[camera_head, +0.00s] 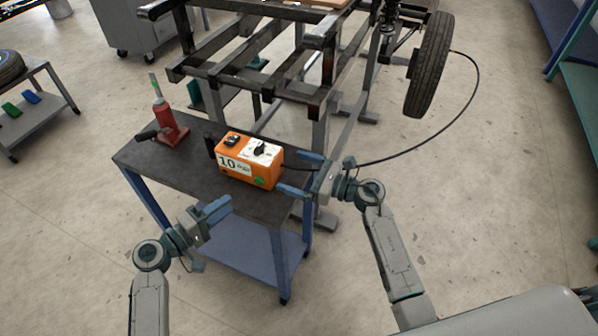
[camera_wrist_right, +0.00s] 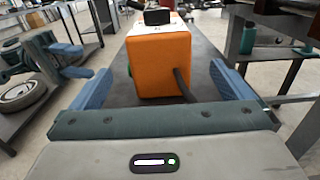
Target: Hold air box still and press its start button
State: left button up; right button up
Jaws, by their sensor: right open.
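The orange air box (camera_head: 247,172) stands on the dark top of a small blue-legged table. It has a white top panel with dark controls, a "10" label on its side and a green spot near its lower right. I cannot tell which control is the start button. My right gripper (camera_head: 288,170) is open at the box's right end. In the right wrist view its blue fingers are spread to either side of the orange box (camera_wrist_right: 160,67), with gaps visible.
A red jack (camera_head: 167,118) with a dark handle stands on the tabletop (camera_head: 195,172) left of the box. A black hose (camera_head: 420,145) runs from the box's right end to a tyre (camera_head: 430,66). A dark metal frame (camera_head: 225,71) stands behind the table.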

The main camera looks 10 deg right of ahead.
aim_at(262, 161)
jog(key=x, duration=1)
jog(key=shift+w+a, duration=0.2)
jog(key=shift+a, duration=0.05)
jog(key=shift+c, duration=0.4)
jog(key=c, duration=1.1)
pick_arm(q)
grip_shut()
dwell(1.3)
